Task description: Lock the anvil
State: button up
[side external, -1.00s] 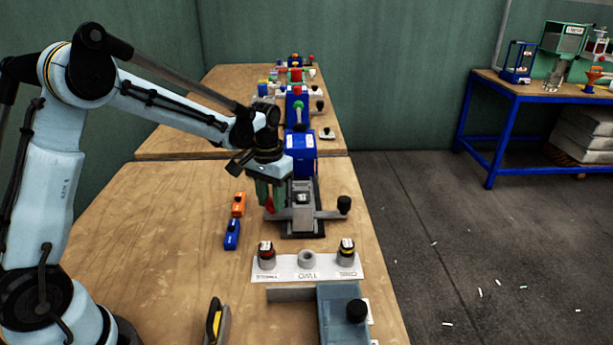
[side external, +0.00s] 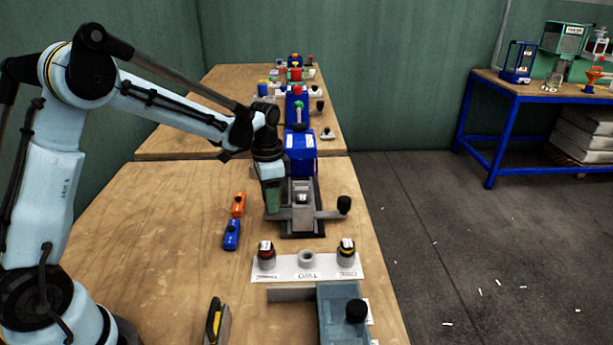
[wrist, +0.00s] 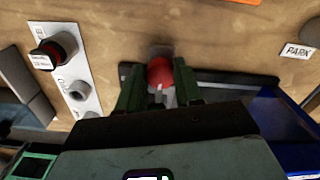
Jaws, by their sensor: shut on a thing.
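The grey press base with its anvil block (side external: 303,215) stands on the wooden table in front of the blue press body (side external: 300,155). A black knob (side external: 344,205) is on an arm at its right. My gripper (side external: 272,212) points down at the left of the base. In the wrist view, the green fingers of my gripper (wrist: 160,85) are shut on a red ball knob (wrist: 160,70), which sits at a dark bar (wrist: 225,76). In the side external view the red knob is hidden by my gripper.
A white panel (side external: 307,270) with two dark knobs and a middle ring lies in front. A grey-blue fixture (side external: 338,315) is nearer. Orange (side external: 238,204) and blue (side external: 231,236) blocks lie to the left. A PARK label (wrist: 298,51) shows in the wrist view.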

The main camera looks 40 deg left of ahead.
dwell(0.3)
jog(key=o, duration=1)
jog(key=shift+o, duration=0.2)
notch_tip(320, 180, up, 12)
jog(key=shift+r, duration=0.1)
jog(key=s+d+f+n+t, duration=0.1)
jog(key=s+d+n+t, duration=0.2)
jog(key=s, duration=0.4)
jog(key=s+d+f+n+t, duration=0.1)
jog(key=s+d+n+t, duration=0.1)
jog(key=s+d+t, duration=0.2)
jog(key=s, duration=0.3)
jog(key=shift+s+f+n, duration=0.35)
jog(key=shift+s+n, duration=0.05)
